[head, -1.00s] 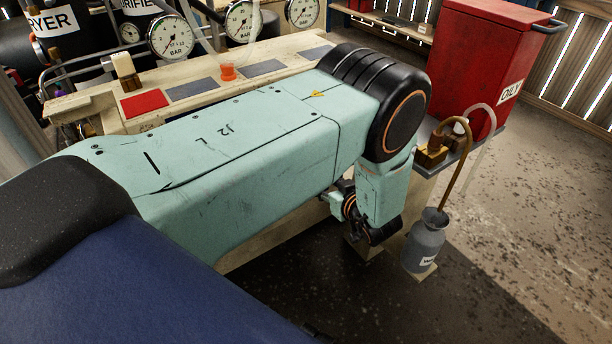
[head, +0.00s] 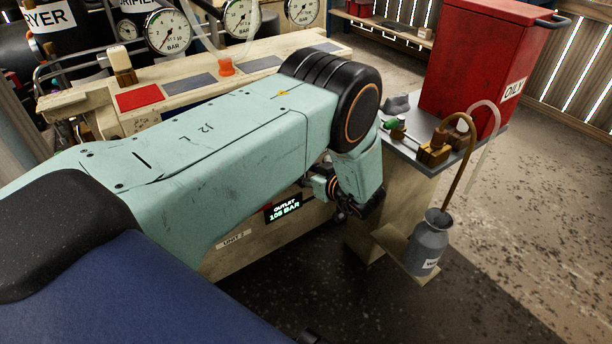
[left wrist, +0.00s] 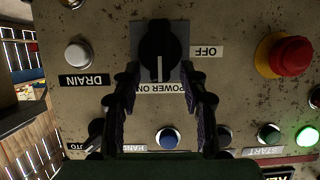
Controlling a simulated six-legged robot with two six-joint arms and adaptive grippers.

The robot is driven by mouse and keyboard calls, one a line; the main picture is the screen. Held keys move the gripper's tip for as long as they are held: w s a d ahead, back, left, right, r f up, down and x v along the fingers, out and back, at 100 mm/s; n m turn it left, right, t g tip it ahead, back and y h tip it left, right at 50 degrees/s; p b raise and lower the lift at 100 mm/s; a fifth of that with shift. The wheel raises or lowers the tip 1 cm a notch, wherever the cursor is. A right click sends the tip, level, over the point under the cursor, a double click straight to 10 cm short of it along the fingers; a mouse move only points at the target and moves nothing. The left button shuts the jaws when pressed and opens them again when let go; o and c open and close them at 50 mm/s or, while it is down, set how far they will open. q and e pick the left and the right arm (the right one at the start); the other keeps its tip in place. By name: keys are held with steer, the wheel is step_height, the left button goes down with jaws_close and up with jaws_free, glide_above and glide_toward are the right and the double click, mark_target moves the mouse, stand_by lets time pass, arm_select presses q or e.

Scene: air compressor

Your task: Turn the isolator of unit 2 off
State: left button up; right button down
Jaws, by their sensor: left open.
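The isolator (left wrist: 160,55) is a black rotary knob on a square grey plate in the left wrist view. The white line on it points down the picture, to the POWER ON label (left wrist: 162,87); the OFF label (left wrist: 207,51) is at its right. My left gripper (left wrist: 160,77) is open, with one dark finger on each side of the knob's lower part. I cannot tell whether the fingers touch it. In the head view my left arm hides the knob and the fingers. The UNIT 2 label (head: 234,240) shows below the arm.
Around the knob are a red mushroom button (left wrist: 290,56), a DRAIN button (left wrist: 78,54), a blue button (left wrist: 168,138) and a lit green button (left wrist: 307,136). In the head view an outlet display (head: 284,208) reads about 108 BAR. A grey bottle (head: 429,243) stands at right.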

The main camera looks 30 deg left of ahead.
arm_select(q)
jaws_close()
stand_by(0.5)
